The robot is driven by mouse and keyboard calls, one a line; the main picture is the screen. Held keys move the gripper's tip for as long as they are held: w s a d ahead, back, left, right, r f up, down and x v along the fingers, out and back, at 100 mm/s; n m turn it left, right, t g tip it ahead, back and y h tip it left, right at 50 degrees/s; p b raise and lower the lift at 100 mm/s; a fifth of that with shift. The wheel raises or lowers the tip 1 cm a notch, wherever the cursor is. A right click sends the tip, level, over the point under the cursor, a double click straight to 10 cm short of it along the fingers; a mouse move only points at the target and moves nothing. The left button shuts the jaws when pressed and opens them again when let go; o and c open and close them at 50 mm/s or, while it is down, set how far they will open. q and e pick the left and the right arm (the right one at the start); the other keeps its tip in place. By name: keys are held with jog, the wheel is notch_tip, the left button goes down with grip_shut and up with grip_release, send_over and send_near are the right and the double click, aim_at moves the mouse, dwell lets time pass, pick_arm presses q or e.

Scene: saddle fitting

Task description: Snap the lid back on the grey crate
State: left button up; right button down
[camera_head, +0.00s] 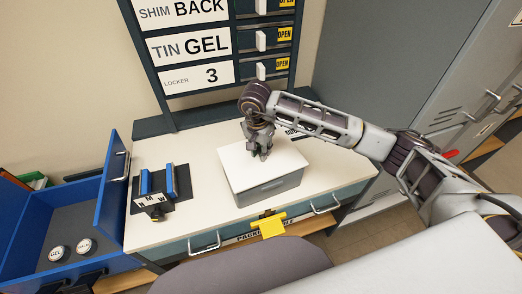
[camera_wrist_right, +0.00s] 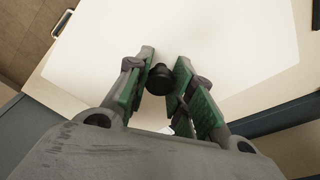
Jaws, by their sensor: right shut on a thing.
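The grey crate (camera_head: 270,192) stands on the white worktop near its front edge. The flat white lid (camera_head: 287,170) lies over the top of the crate; I cannot tell whether it is snapped down all round. My right gripper (camera_head: 263,155) points down over the lid's middle. In the right wrist view, my right gripper (camera_wrist_right: 160,90) is shut on a dark round knob (camera_wrist_right: 160,77) above the white lid (camera_wrist_right: 215,35). The fingers hide part of the knob. My left gripper is not in view.
An open blue drawer (camera_head: 62,235) with two round white-topped pieces is at the left. A dark stand (camera_head: 168,188) with blue uprights sits on the worktop (camera_head: 190,226) left of the crate. A signboard (camera_head: 205,45) rises behind.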

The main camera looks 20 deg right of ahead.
dwell(0.4)
jog(key=c, duration=1.2)
grip_release()
jog(key=shift+o, duration=0.4)
jog(key=o, duration=0.4)
jog(key=shift+o, duration=0.2)
jog(key=shift+r, duration=0.2)
jog(key=shift+r+p, duration=1.25)
jog(key=shift+r, duration=2.05)
grip_shut()
